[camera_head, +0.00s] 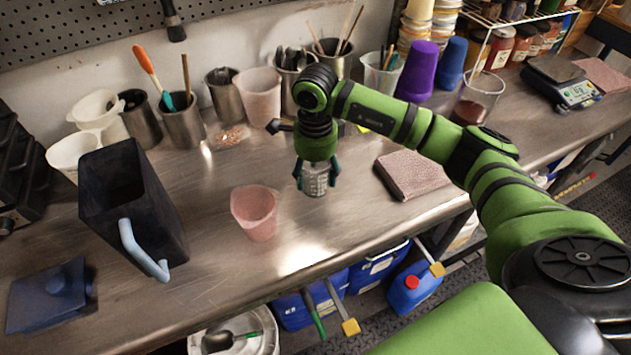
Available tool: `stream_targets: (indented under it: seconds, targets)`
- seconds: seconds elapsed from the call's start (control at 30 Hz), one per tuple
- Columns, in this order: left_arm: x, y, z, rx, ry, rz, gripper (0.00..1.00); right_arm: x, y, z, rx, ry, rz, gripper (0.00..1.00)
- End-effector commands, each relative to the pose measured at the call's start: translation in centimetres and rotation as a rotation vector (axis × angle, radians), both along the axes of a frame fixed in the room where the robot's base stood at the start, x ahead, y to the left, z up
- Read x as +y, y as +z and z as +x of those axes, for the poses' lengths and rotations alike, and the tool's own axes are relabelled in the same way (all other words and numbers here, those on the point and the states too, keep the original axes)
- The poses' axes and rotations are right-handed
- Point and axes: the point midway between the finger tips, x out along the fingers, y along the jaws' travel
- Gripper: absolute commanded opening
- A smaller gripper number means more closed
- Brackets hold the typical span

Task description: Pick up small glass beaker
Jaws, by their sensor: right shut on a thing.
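My right gripper (316,176) points down over the middle of the metal workbench. Its two dark fingers are shut on the small glass beaker (317,183), a clear vessel with pale markings. The beaker is upright between the fingers; its upper part is hidden by the gripper. I cannot tell whether its base touches the bench. My left gripper is not in view.
A pink translucent cup (256,214) stands left of the gripper. A tall dark pitcher (140,205) stands farther left. Metal tool cups (183,122) line the back wall. The front bench middle is clear.

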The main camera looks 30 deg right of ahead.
Motion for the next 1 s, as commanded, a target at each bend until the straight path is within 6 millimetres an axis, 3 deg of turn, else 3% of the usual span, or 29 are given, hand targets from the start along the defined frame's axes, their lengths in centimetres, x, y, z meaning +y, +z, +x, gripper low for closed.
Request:
stream_targets:
  seconds: [0.5, 1.0]
  targets:
    - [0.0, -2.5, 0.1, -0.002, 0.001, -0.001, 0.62, -5.0, 3.4, -3.2, -0.004, -0.002, -0.001, 0.19]
    - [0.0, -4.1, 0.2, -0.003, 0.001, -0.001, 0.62, -8.4, 6.0, -5.6, -0.004, -0.002, -0.001, 0.19]
